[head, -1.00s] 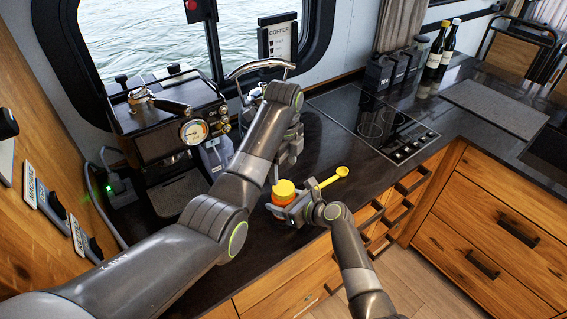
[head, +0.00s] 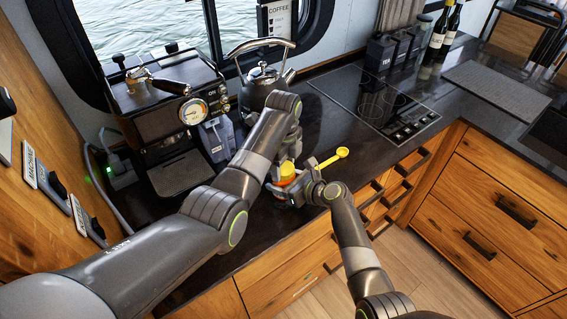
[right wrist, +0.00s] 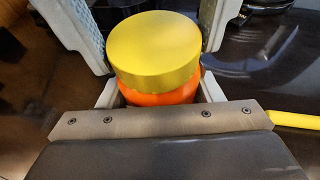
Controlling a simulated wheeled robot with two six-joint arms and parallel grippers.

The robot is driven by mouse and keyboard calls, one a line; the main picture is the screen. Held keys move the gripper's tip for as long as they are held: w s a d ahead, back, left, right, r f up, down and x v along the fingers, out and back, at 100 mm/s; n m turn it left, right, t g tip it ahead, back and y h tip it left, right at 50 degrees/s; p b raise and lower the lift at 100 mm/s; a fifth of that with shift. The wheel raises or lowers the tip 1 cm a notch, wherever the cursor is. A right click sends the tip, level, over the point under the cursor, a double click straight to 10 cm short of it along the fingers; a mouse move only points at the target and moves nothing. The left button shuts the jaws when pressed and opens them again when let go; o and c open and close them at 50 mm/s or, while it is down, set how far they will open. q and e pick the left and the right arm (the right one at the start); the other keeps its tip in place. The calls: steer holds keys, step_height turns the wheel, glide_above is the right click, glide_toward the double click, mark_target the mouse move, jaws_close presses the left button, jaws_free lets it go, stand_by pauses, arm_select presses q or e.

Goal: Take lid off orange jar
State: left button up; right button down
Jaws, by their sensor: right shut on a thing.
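The orange jar (head: 284,182) has a yellow lid (head: 287,168) on it and stands upright near the counter's front edge. In the right wrist view the yellow lid (right wrist: 153,50) sits on the orange body (right wrist: 160,96). My right gripper (head: 287,192) is shut on the jar's body, one finger on each side. My left gripper (head: 288,156) is over the jar from behind. In the right wrist view the left gripper's pale fingers (right wrist: 150,50) are spread, one on each side of the lid, with the lid between them. The left fingertips are partly hidden in the head view.
A yellow scoop (head: 328,161) lies just right of the jar, near my right gripper. A kettle (head: 258,88) and an espresso machine (head: 165,115) stand behind and left. A cooktop (head: 372,105) is at right. The dark counter in front of the espresso machine is clear.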

arm_select(q)
steer(key=c, duration=0.6)
steer(key=shift+n, duration=0.3)
steer(key=shift+c, duration=0.2)
steer(key=n, duration=0.3)
steer(key=shift+n, duration=0.4)
steer(key=n, duration=0.5)
steer(key=shift+r+n, duration=0.1)
steer(key=shift+n, duration=0.2)
steer(key=o, duration=1.1)
steer(key=shift+c, duration=0.2)
steer(key=shift+d, duration=0.1)
steer(key=shift+s, duration=0.1)
